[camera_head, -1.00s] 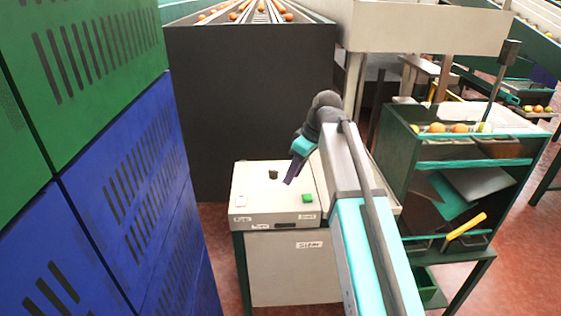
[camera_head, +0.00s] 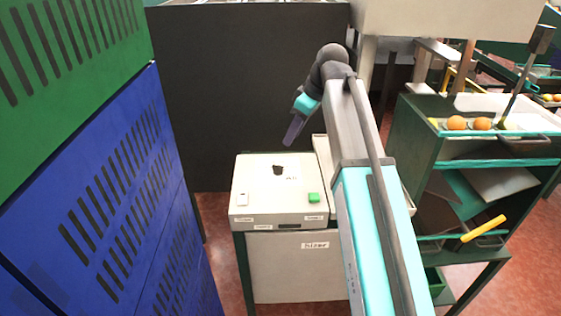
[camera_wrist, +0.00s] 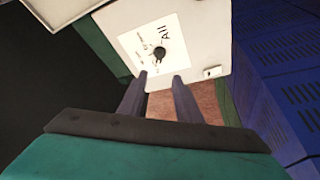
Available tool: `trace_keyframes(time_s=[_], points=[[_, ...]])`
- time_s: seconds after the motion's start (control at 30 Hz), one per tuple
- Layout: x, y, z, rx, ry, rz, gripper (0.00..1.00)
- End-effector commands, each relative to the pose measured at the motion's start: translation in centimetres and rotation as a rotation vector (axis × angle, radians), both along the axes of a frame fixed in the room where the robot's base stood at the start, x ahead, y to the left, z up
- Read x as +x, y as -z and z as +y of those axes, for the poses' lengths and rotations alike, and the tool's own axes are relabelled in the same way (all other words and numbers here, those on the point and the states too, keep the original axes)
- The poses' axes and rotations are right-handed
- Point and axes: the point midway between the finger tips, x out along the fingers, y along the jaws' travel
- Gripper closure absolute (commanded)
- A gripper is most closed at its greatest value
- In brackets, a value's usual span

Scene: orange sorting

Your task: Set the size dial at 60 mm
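The size dial (camera_head: 278,170) is a small black knob on the top of a cream control box (camera_head: 255,195). In the wrist view the dial (camera_wrist: 160,53) sits in a white square label with markings, of which "All" is readable. The dial's exact setting is too small to tell. My gripper (camera_head: 288,142) hangs above and behind the box in the head view, apart from the dial. In the wrist view its two fingers (camera_wrist: 158,77) are spread with nothing between them, and the dial shows beyond their tips.
A green button (camera_head: 314,197) and a white switch (camera_head: 243,199) are on the same box top. Blue and green crates (camera_head: 95,190) are stacked at the left. A dark panel (camera_head: 215,90) stands behind the box. A green shelf rack (camera_head: 450,145) with oranges stands at the right.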

Motion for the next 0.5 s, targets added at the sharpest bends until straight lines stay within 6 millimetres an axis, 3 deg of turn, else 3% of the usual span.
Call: trace_keyframes(time_s=[0.27,0.5], points=[[0.2,0.7,-0.4,0.0,0.008,0.002,0.69],[0.5,2.6,0.2,-0.001,0.009,0.003,0.69]])
